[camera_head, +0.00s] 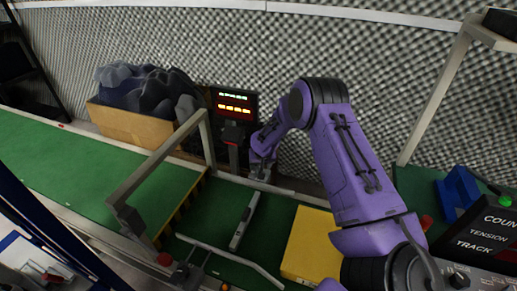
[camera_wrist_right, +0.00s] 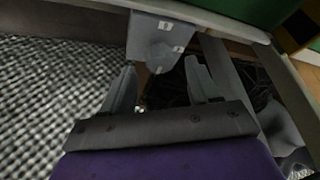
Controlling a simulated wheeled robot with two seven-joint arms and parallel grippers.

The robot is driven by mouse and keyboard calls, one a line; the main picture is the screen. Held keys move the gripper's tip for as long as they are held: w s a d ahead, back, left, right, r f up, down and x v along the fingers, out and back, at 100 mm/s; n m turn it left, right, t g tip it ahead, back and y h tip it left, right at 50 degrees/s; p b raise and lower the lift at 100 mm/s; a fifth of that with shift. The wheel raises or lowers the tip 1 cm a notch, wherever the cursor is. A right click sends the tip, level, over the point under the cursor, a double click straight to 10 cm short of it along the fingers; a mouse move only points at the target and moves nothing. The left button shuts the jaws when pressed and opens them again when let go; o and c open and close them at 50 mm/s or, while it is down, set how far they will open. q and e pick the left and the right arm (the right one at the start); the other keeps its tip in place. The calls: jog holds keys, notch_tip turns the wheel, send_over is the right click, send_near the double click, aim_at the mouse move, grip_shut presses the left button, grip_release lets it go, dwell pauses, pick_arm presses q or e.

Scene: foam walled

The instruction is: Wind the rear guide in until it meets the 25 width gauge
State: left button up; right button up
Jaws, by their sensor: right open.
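My right gripper (camera_head: 262,172) is at the far edge of the green belt, by the rear guide, a pale rail (camera_head: 284,191). In the right wrist view its fingers (camera_wrist_right: 160,68) are open, on either side of a grey bracket (camera_wrist_right: 152,38) with small white labels. A small grey part hangs below the bracket between the fingers; I cannot tell if they touch it. A grey bar (camera_head: 245,220), possibly the width gauge, lies across the belt between the rear guide and the front rail (camera_head: 232,258). Its markings are unreadable, and its contact with the guide is unclear.
A grey frame (camera_head: 160,160) spans the belt. A yellow block (camera_head: 312,246) sits right of the bar. Behind are a lit display (camera_head: 234,104) and a box of dark foam (camera_head: 128,125). A control panel (camera_head: 485,235) and blue part (camera_head: 458,195) stand at right.

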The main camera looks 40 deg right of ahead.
jog(key=shift+x, duration=1.25)
jog(key=c, duration=1)
jog(key=shift+a, duration=0.15)
